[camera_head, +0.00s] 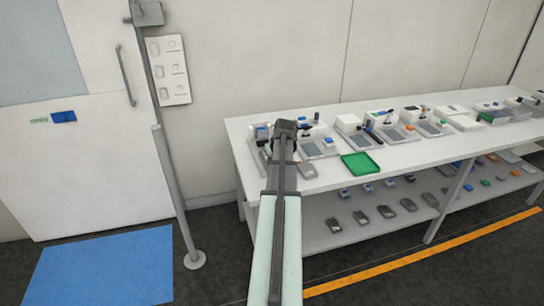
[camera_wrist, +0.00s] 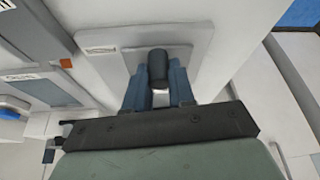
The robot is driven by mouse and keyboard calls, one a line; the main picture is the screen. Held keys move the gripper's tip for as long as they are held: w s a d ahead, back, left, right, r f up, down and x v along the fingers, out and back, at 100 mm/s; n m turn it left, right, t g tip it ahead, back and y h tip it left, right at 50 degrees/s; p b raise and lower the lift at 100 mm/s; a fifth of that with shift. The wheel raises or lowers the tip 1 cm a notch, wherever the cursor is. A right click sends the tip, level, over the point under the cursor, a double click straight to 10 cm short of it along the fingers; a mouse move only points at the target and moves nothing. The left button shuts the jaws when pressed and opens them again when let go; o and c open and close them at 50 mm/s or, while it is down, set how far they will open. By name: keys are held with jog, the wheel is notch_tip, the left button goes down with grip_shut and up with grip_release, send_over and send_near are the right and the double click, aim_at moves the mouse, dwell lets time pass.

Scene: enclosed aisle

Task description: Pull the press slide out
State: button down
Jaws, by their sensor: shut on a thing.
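My gripper (camera_head: 285,127) reaches over the left end of the white table. In the wrist view my gripper (camera_wrist: 158,78) has its two blue fingers on either side of a dark, rounded handle (camera_wrist: 158,66), shut on it. The handle stands in front of a light grey plate (camera_wrist: 110,58) with a small label, which looks like part of the press. In the head view my arm hides the handle and most of the unit there. How far the slide is out cannot be told.
Several similar grey-white units stand along the white table (camera_head: 415,158), with a green tray (camera_head: 360,164) near the front edge. A lower shelf (camera_head: 330,235) holds small parts. A grey post (camera_head: 175,195) stands left of the table, near a blue mat (camera_head: 100,276).

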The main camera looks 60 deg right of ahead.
jog(key=shift+s+a, duration=0.4)
jog(key=c, duration=0.9)
grip_release()
jog(key=shift+c, duration=0.2)
jog(key=shift+r, duration=0.1)
jog(key=v, duration=1.3)
jog(key=shift+r, duration=0.25)
jog(key=shift+s+a, duration=0.1)
